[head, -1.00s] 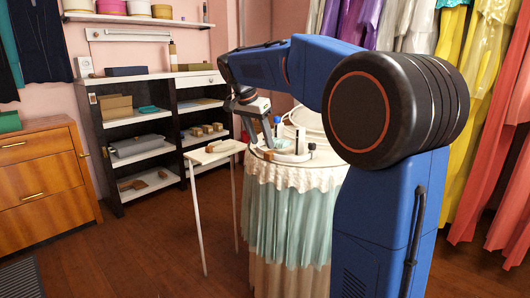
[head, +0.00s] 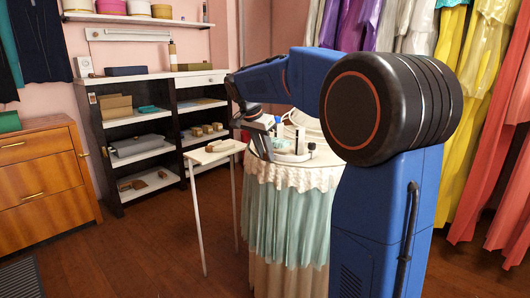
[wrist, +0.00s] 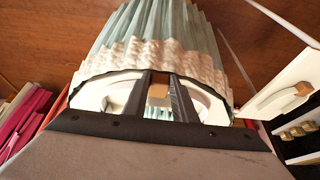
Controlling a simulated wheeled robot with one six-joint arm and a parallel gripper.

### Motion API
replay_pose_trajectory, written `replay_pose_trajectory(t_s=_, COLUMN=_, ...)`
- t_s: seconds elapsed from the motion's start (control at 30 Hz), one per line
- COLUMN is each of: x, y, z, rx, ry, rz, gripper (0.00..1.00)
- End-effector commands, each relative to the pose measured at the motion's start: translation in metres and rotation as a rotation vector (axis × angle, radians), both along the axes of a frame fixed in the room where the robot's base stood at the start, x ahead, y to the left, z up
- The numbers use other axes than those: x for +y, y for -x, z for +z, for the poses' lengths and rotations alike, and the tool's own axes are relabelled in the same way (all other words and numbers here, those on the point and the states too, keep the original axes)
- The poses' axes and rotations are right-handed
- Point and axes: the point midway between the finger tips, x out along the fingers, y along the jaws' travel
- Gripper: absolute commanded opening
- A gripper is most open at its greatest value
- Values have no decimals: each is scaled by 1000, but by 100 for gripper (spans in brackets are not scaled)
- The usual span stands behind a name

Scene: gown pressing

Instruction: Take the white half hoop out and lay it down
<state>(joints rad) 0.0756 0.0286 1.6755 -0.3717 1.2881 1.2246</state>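A round stand with a pleated mint-and-cream gown skirt (head: 290,215) stands mid-view; white curved pieces lie on its top. In the wrist view, a white curved piece shows left of my fingers (wrist: 92,97) and another to the right (wrist: 208,104); I cannot tell which is the half hoop. My gripper (wrist: 160,82) reaches down over the stand top, its two dark fingers apart. A tan block (wrist: 158,93) shows between them; whether they press on it is unclear. In the head view, my gripper is partly hidden against the stand's near-left edge.
A narrow white side table (head: 218,152) with a small tan piece on it stands left of the stand. A dark shelf unit (head: 143,143) is behind it. A white ring shape (head: 308,122) and small upright items are at the stand top's back. Gowns hang at right.

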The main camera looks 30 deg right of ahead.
Motion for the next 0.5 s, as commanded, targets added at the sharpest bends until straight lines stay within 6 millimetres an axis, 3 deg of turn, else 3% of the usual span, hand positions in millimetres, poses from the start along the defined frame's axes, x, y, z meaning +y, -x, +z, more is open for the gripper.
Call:
replay_pose_trajectory(t_s=0.07, x=0, y=0, z=0, rx=0, ry=0, rz=0, gripper=2)
replay_pose_trajectory(t_s=0.1, x=0, y=0, z=0, rx=0, ry=0, rz=0, gripper=15)
replay_pose_trajectory(t_s=0.17, x=0, y=0, z=0, rx=0, ry=0, rz=0, gripper=0)
replay_pose_trajectory(t_s=0.5, x=3, y=1, z=0, rx=0, ry=0, rz=0, gripper=0)
